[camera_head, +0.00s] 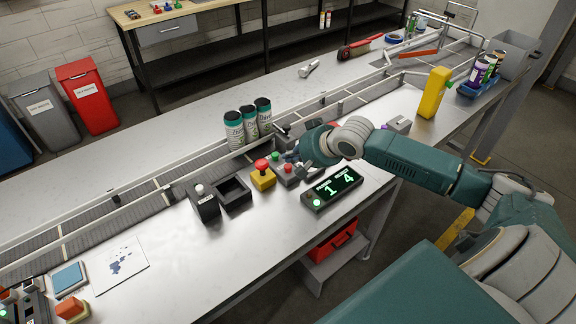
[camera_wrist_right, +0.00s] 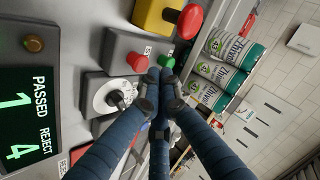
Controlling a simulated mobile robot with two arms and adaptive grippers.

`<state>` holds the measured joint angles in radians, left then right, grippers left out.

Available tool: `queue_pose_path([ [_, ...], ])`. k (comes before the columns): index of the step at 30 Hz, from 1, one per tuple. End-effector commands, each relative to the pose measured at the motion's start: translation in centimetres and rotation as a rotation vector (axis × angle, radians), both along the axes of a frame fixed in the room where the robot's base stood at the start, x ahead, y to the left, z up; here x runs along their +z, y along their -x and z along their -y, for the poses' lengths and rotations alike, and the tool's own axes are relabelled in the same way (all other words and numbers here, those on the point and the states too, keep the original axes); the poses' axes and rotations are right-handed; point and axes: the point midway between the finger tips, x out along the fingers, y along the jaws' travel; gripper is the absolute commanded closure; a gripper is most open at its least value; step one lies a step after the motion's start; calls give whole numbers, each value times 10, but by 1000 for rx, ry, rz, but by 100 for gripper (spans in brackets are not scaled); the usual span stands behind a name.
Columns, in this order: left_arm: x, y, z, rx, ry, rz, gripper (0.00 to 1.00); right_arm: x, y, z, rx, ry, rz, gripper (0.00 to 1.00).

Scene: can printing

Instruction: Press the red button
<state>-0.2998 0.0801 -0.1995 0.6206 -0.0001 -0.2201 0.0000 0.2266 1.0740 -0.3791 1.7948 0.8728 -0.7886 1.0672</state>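A grey control box (camera_head: 288,176) on the conveyor table carries a red button (camera_head: 287,168) and a green button (camera_head: 276,155). In the right wrist view the red button (camera_wrist_right: 137,62) and green button (camera_wrist_right: 165,61) sit side by side. A yellow box (camera_head: 263,179) beside it has a larger red mushroom button (camera_head: 261,165), which also shows in the wrist view (camera_wrist_right: 189,21). My right gripper (camera_wrist_right: 160,78) is shut and empty, its blue fingertips together close by the green button; contact cannot be told. My left gripper is out of view.
A counter display (camera_head: 332,187) reading 1 passed and 4 reject stands at the right. A dial box (camera_wrist_right: 112,97) sits near my fingers. Three green-white cans (camera_head: 249,122) stand behind, on the conveyor side. A black open box (camera_head: 231,192) is at left.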

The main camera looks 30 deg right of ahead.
Motion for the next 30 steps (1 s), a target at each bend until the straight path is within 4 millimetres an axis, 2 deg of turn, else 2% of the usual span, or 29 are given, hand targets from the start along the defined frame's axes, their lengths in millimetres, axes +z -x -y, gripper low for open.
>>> queue_pose_path([
  [30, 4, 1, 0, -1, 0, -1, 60, -11, 0, 0, 0, 0, 0, 100],
])
